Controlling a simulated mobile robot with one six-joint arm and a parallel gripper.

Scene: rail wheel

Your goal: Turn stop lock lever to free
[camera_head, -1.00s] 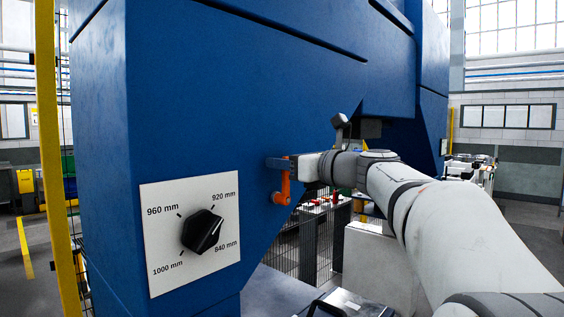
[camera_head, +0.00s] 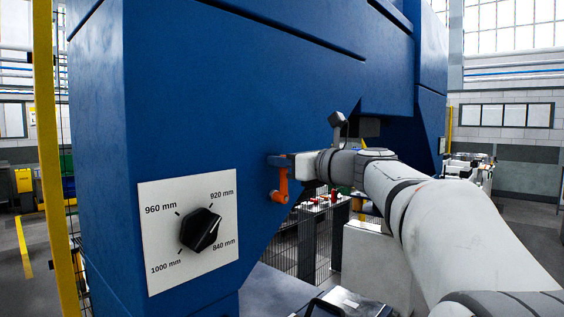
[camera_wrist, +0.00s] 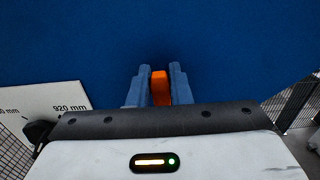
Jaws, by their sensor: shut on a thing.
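The orange stop lock lever (camera_head: 281,187) is on the blue machine face, right of the dial plate. In the head view its arm hangs down below my gripper (camera_head: 278,161), with a rounded lower end. In the wrist view the orange lever (camera_wrist: 160,88) is between the two blue-grey fingers of my gripper (camera_wrist: 160,86), which are shut on it. The upper part of the lever is hidden by the fingers in the head view. No free or locked marking is readable beside it.
A white plate (camera_head: 160,275) with a black dial knob (camera_head: 201,230) marked 840 to 1000 mm is left of the lever. A yellow post (camera_head: 47,150) stands at far left. A mesh fence (camera_head: 308,240) and a grey box lie below and right of the machine's slanted edge.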

